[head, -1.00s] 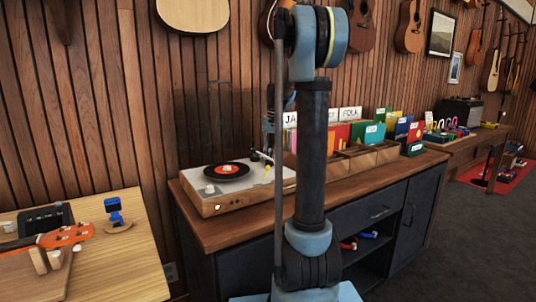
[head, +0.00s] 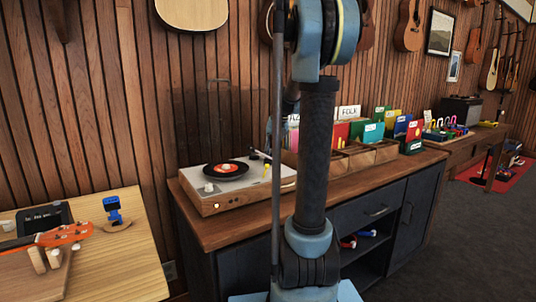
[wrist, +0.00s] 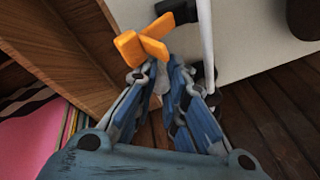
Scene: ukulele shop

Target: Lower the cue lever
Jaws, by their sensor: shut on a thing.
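The turntable (head: 238,198) stands on the wooden counter with a black record (head: 226,170) on it. In the wrist view the orange cue lever (wrist: 142,47) lies at my fingertips, beside the white tonearm (wrist: 205,35) and the pale turntable top (wrist: 255,25). A small yellow part, probably the same lever, shows in the head view near the turntable's right side (head: 267,172). My gripper (wrist: 168,78) has its blue fingers closed together on the lever; the exact contact is partly hidden. In the head view my arm hides the gripper.
A wooden record crate (wrist: 65,45) is close on the left in the wrist view, with a pink sleeve (wrist: 35,145). Colored sleeves (head: 385,125) stand along the counter (head: 225,233). A clear lid (head: 200,115) rises behind the turntable. A table (head: 130,265) stands at left.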

